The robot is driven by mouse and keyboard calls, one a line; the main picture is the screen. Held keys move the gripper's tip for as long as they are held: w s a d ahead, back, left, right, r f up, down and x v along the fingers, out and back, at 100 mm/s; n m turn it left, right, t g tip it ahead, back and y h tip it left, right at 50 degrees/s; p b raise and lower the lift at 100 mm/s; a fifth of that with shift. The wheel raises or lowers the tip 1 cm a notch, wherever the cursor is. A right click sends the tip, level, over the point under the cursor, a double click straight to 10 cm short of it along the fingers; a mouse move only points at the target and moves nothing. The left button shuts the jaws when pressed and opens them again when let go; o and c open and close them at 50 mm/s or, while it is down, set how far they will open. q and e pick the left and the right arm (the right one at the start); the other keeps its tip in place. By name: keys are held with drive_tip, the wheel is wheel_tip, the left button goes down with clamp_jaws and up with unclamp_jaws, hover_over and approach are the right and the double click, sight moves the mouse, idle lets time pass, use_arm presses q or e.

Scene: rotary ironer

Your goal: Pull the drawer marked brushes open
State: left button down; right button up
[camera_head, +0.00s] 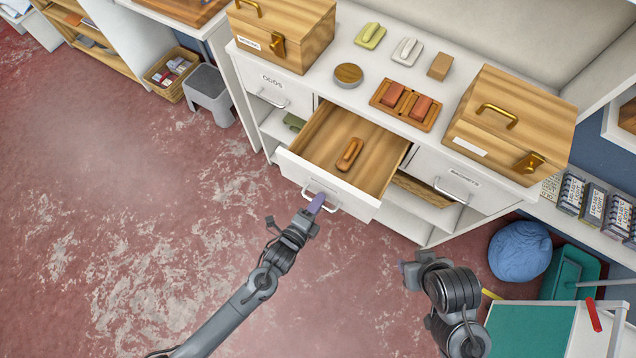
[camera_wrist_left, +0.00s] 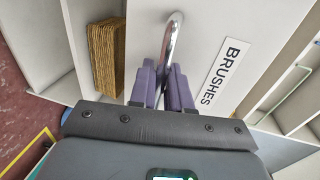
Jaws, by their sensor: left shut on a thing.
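The brushes drawer (camera_head: 362,205) is the middle one in the white cabinet and stands well open. Its wooden inside shows, with a brown wooden brush (camera_head: 349,154) lying in it. My left gripper (camera_head: 318,201) is at the drawer front, its purple fingers shut around the metal bar handle (camera_head: 334,209). In the left wrist view the handle (camera_wrist_left: 174,30) passes between the fingers (camera_wrist_left: 163,78), beside the label BRUSHES (camera_wrist_left: 219,72). My right gripper (camera_head: 404,267) is apart from the cabinet, in front and to the right; its jaw gap is not clear.
Shut drawers flank it: ODDS (camera_head: 273,86) at left and another (camera_head: 462,178) at right. On the top stand two wooden boxes (camera_head: 283,34) (camera_head: 512,120) and a tray of reddish blocks (camera_head: 385,105). A grey stool (camera_head: 208,88) is at left. The floor in front is clear.

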use_arm(q)
drive_tip(key=shift+s+a, duration=0.3)
drive_tip(key=shift+s, duration=0.2)
drive_tip(key=c, duration=1.3)
unclamp_jaws()
drive_tip(key=shift+s, duration=0.1)
drive_tip(key=v, duration=1)
drive_tip(key=shift+s+a, duration=0.2)
drive_tip(key=shift+a, duration=0.05)
drive_tip(key=shift+r, duration=0.1)
